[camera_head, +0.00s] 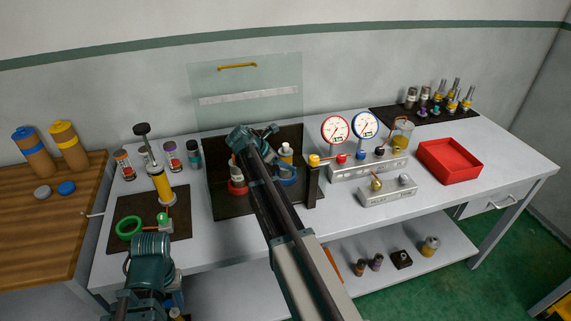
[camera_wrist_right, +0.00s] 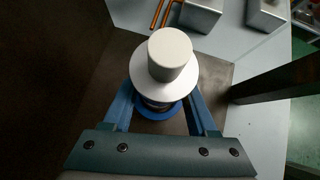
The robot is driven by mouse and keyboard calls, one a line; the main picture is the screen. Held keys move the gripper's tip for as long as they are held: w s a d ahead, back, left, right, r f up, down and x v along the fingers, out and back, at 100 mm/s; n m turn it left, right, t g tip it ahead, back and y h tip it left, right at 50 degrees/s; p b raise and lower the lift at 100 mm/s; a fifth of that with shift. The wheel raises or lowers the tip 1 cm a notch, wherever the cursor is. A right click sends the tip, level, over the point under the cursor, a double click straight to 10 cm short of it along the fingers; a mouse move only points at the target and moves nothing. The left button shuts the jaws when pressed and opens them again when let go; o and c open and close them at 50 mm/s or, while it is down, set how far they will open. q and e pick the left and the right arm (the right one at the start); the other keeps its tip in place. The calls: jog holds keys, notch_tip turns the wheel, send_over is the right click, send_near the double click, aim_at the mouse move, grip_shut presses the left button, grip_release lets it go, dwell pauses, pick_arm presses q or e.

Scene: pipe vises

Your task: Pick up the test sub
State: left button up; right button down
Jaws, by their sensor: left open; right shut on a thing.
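A white-topped round piece (camera_wrist_right: 170,55), likely the test sub, stands upright between the fingers of my right gripper (camera_wrist_right: 160,98). The fingers are shut on it below its wide white flange, with a blue ring (camera_wrist_right: 160,110) under it. In the head view the white-topped piece (camera_head: 286,150) is over the blue vise (camera_head: 287,178) on the dark mat; my right arm hides part of this area. A red vise (camera_head: 237,187) is beside it to the left. My left gripper (camera_head: 150,262) is open at the lower left; its fingertips are largely hidden.
A yellow cylinder tool (camera_head: 160,184) and a green ring (camera_head: 129,228) are on the left mat. A dark post (camera_head: 312,185), a gauge block (camera_head: 355,166) and a red tray (camera_head: 450,160) are to the right. A clear panel (camera_head: 245,88) stands behind.

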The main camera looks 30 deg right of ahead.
aim_at(286, 144)
notch_tip(286, 144, up, 9)
jog(key=p, duration=0.8)
jog(key=shift+r+p, duration=0.15)
jog(key=shift+p, duration=0.2)
jog(key=shift+r, duration=0.1)
